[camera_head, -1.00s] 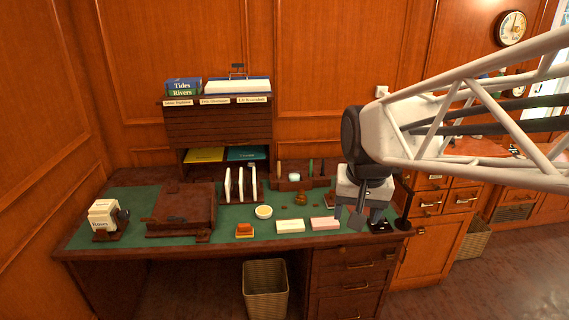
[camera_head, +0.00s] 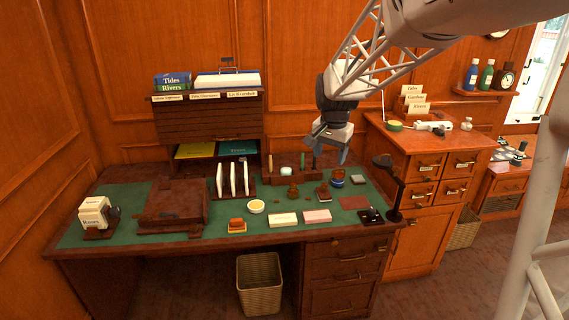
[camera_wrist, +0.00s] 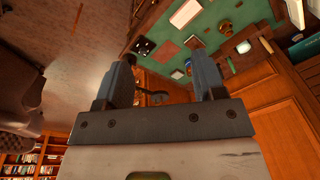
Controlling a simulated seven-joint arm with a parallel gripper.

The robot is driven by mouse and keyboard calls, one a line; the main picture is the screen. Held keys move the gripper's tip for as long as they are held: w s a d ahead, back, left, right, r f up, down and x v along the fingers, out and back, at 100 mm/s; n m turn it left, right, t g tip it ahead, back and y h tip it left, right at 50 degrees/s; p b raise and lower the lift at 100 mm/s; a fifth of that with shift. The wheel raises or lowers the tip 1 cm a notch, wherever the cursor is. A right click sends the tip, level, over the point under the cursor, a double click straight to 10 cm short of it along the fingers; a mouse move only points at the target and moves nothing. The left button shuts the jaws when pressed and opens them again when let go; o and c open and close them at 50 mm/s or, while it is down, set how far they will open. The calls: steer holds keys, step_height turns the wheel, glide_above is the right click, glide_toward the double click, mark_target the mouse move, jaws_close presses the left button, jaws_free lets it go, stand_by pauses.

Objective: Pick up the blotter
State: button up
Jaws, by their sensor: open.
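No item is plainly marked as the blotter. A small orange-brown block on a pale base (camera_head: 237,226) at the desk's front middle could be it; a flat dark red square (camera_head: 353,202) at the right also lies on the green desk top. The red square shows in the wrist view (camera_wrist: 194,42) too. My gripper (camera_head: 329,152) is open and empty, raised over the right back of the desk, apart from both. In the wrist view its two fingers (camera_wrist: 163,78) stand wide apart with nothing between them.
The green-topped desk (camera_head: 140,192) holds a wooden box (camera_head: 172,205), a rack of white cards (camera_head: 233,180), a round pale dish (camera_head: 256,206), pale and pink blocks, and a black tray (camera_head: 371,216). A dark stand (camera_head: 391,190) rises at its right edge. A drawer cabinet (camera_head: 425,165) stands beyond.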

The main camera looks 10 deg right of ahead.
steer(key=w+d+f+m, duration=0.2)
steer(key=w+f, duration=0.3)
steer(key=w, duration=0.5)
steer(key=w+d+f+m, duration=0.25)
steer(key=w+f, duration=0.35)
steer(key=w, duration=0.4)
steer(key=m+g, duration=0.1)
steer(key=m, duration=0.2)
glide_above(324, 184)
step_height(324, 184, down, 14)
steer(key=shift+s+f, duration=0.1)
steer(key=shift+f, duration=0.1)
steer(key=shift+w+f+m, duration=0.2)
steer(key=shift+f+m, duration=0.05)
steer(key=shift+f, duration=0.1)
steer(key=shift+f, duration=1.3)
steer(key=shift+d+f, duration=0.1)
steer(key=shift+f, duration=2.5)
